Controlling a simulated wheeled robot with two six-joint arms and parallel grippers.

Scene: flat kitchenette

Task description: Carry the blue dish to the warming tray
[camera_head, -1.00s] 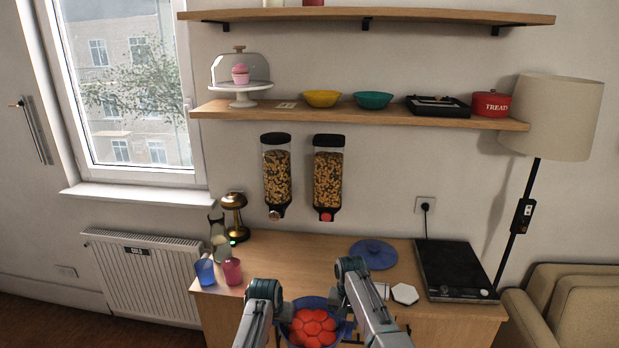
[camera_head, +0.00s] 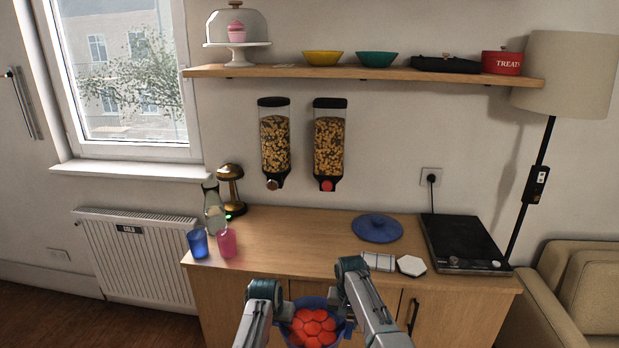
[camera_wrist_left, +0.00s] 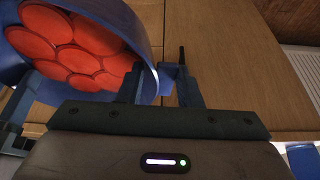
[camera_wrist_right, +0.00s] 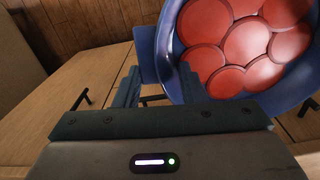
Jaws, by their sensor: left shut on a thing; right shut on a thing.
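The blue dish (camera_head: 313,301) is at the bottom middle of the head view, filled with several red round pieces (camera_head: 312,327). My left gripper (camera_head: 281,310) is shut on its left side, my right gripper (camera_head: 346,308) on its right side. The dish is in front of the counter. In the left wrist view the jaws (camera_wrist_left: 163,82) hold a blue handle on the dish wall (camera_wrist_left: 147,22); the right wrist view shows the jaws (camera_wrist_right: 154,82) likewise at a blue handle. The warming tray appears to be the flat black appliance (camera_head: 462,240) at the counter's right end; its top is empty.
On the wooden counter (camera_head: 290,244) are a round blue lid (camera_head: 377,228), a checked cloth (camera_head: 378,262), a white hexagonal coaster (camera_head: 411,265), and blue (camera_head: 198,242) and pink (camera_head: 228,243) cups. A carafe (camera_head: 214,210) and brass lamp (camera_head: 230,185) stand behind. A sofa (camera_head: 580,295) is at right.

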